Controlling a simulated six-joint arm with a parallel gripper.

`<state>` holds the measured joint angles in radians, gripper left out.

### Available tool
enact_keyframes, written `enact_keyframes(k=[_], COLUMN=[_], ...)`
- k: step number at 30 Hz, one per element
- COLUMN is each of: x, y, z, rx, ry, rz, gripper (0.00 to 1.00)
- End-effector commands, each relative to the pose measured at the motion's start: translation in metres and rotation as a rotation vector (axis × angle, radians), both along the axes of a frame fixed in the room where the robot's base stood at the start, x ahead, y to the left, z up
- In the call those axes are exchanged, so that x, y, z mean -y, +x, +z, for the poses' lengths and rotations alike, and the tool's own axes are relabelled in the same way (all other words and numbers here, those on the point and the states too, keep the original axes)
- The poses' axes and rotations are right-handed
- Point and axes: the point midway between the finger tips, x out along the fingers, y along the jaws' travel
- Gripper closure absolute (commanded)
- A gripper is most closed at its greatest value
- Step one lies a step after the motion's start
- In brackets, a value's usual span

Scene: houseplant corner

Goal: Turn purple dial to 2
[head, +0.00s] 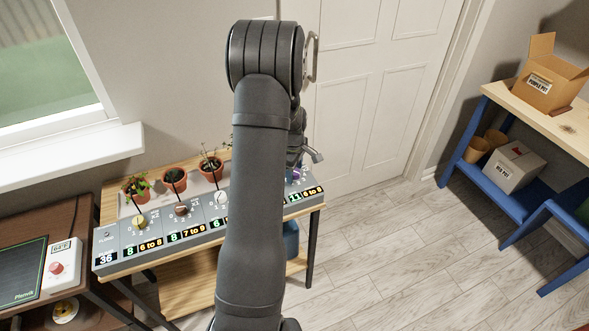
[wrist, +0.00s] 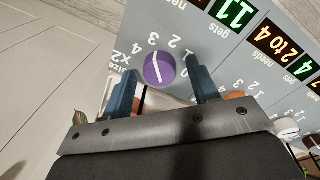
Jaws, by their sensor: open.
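The purple dial (wrist: 160,69) sits on the grey control panel (wrist: 225,70) in the wrist view, with printed numbers around it. Its white line points roughly toward the printed 3. My gripper (wrist: 164,84) is open, with one blue-grey finger on each side of the dial; I cannot tell whether either touches it. In the head view the purple dial (head: 296,173) is a small spot at the panel's right end, just past my arm. My gripper is mostly hidden behind my arm there.
Other dials, such as a yellow one (head: 140,222), line the panel, with lit number displays before them. Potted plants (head: 174,181) stand behind. My arm hides the panel's middle. A blue workbench (head: 515,195) with boxes stands right; the floor between is clear.

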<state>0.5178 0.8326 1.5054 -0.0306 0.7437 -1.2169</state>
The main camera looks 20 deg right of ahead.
Motion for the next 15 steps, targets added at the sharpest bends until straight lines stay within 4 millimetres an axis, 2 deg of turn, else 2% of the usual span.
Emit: enact_keyframes(k=[5, 12, 15], x=[0.0001, 0.0001, 0.0], y=[0.0001, 0.0001, 0.0], z=[0.0001, 0.0002, 0.0002], rx=[0.0, 0.0, 0.0], ry=[0.0, 0.0, 0.0], rz=[0.0, 0.0, -0.001], gripper=[0.45, 0.9, 0.9])
